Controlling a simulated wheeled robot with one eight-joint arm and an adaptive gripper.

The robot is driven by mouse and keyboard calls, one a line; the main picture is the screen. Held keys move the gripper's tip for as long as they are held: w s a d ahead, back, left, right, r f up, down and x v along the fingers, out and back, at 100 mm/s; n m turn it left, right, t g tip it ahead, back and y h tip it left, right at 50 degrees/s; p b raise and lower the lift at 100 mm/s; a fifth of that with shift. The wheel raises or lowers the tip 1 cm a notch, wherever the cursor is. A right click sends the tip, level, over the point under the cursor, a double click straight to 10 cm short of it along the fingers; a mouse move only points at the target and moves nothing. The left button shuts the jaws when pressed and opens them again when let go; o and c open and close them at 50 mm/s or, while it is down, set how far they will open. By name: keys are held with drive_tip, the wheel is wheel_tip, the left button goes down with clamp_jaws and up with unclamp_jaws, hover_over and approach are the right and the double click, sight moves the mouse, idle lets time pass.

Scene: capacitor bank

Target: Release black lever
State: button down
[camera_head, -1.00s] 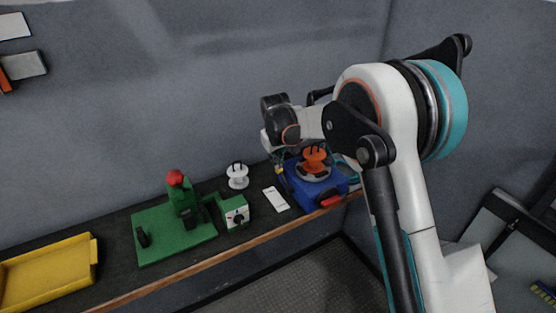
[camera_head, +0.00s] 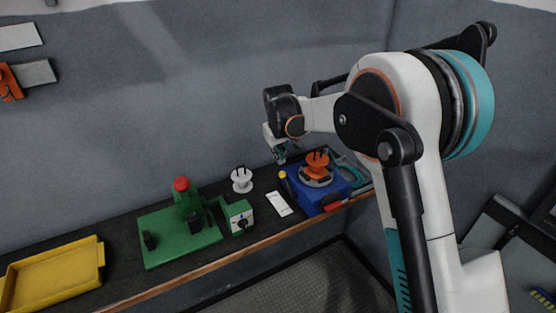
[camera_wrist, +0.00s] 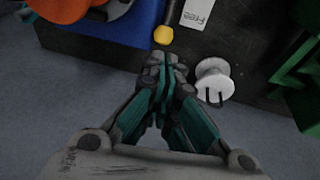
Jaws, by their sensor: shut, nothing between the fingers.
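My gripper (camera_head: 281,155) is shut and empty above the back of the bench, behind and left of the blue fixture (camera_head: 325,199). In the wrist view my gripper's fingertips (camera_wrist: 165,66) are together, just short of a yellow knob (camera_wrist: 163,35). The yellow knob (camera_head: 282,174) sits at the left side of the blue fixture, on what looks like a thin dark lever (camera_wrist: 170,13). Contact between fingertips and knob cannot be told. An orange spool (camera_head: 317,165) sits on top of the blue fixture.
A white spool (camera_head: 242,180) and a white label (camera_head: 279,204) lie between the fixtures. The green fixture carries a red knob (camera_head: 181,184) and a switch box (camera_head: 239,218). A yellow tray (camera_head: 52,276) is at left. The wall (camera_head: 180,90) rises close behind the bench.

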drive_tip(key=p+v, duration=0.1)
drive_tip(key=v, duration=0.7)
drive_tip(key=shift+w+a+r, duration=0.15)
drive_tip(key=shift+w+r, duration=0.05)
drive_tip(key=shift+r, duration=0.2)
